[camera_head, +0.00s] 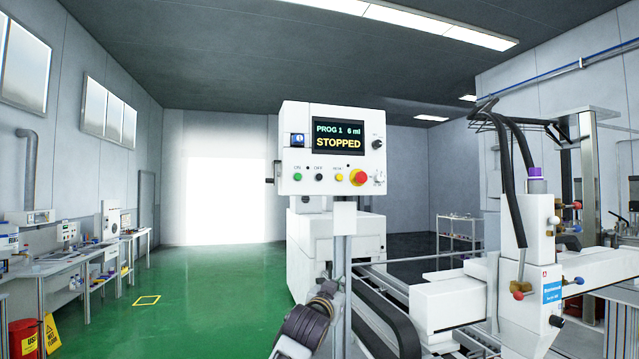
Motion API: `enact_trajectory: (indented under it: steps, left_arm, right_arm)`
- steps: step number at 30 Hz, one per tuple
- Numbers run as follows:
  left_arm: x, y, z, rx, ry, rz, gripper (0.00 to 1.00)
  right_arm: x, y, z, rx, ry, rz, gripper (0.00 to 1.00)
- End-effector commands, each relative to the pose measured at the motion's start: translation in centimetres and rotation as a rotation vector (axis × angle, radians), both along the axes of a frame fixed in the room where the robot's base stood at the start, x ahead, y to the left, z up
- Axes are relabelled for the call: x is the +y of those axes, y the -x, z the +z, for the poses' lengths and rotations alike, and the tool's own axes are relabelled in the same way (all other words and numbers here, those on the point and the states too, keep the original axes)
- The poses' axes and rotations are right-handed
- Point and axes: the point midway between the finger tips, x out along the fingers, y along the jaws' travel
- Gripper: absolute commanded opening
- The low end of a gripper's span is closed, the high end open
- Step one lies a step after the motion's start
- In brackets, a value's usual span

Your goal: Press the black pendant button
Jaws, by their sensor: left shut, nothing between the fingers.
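The white pendant box (334,150) stands in the middle, with a screen (338,136) reading "PROG 1 6 ml STOPPED". The black button (319,177) sits in the row below the screen, between a green button (297,177) and a yellow button (339,177). A large red knob (359,177) is at the right of the row. My left gripper (322,306) rises from the bottom edge, below the pendant and well apart from the black button. Its fingers are shut with nothing between them. My right gripper is not in view.
A grey post (342,260) stands under the pendant. A white machine with a conveyor (448,304) and black hoses (513,180) fills the right. A workbench (75,262) lines the left wall. The green floor (200,290) between is open.

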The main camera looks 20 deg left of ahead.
Motion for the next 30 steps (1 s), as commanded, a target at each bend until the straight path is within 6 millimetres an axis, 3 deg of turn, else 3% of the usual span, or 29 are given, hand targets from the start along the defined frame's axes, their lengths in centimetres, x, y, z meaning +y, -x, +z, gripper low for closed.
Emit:
enact_trajectory:
  steps: [1, 14, 30]
  left_arm:
    - [0.0, 0.2, 1.7, -0.024, -0.001, -0.001, 0.00]
    - [-0.5, 2.3, 13.6, -0.201, -0.004, -0.006, 0.00]
    - [-1.1, 7.6, 27.5, -0.422, -0.007, -0.016, 0.00]
  right_arm:
    - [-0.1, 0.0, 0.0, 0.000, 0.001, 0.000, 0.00]
    - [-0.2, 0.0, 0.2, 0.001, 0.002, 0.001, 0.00]
    - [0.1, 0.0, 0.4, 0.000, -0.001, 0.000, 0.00]
